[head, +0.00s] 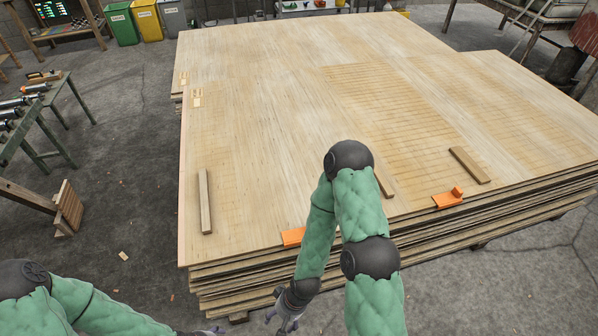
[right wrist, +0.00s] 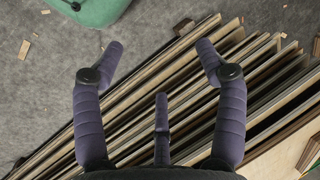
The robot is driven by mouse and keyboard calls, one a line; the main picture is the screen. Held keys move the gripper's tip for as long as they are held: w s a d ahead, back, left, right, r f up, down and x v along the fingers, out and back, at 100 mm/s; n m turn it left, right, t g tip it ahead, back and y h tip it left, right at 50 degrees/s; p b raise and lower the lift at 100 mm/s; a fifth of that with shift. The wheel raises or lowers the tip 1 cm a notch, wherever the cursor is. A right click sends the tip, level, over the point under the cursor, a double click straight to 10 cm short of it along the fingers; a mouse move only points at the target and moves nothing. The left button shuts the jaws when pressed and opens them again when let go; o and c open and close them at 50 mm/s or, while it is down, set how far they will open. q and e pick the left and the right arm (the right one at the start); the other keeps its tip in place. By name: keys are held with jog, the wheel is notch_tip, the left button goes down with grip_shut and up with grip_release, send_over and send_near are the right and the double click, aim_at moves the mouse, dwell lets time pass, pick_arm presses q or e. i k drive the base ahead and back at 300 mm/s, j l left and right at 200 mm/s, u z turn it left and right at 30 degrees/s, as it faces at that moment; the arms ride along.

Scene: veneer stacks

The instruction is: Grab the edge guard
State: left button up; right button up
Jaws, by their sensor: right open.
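Two orange edge guards sit on the front edge of the veneer stack (head: 250,120) in the head view. One edge guard (head: 293,236) is left of centre and partly covered by my right arm. The other edge guard (head: 448,199), with a raised knob, is farther right. My right gripper (head: 283,318) hangs in front of the stack, below the left guard and apart from it. In the right wrist view its fingers (right wrist: 161,58) are spread and empty, over the layered sheet edges; no orange guard shows there. My left gripper (head: 210,331) is barely visible at the bottom edge.
Wooden battens lie on the top sheet, one at left (head: 205,201) and one at right (head: 469,165). A green roller stand (head: 40,115) is at left. Coloured bins (head: 121,24) stand at the back. The concrete floor left of the stack is mostly clear, with scattered wood scraps.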

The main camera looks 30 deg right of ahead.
aim_at(447, 199)
jog(key=z, duration=2.25)
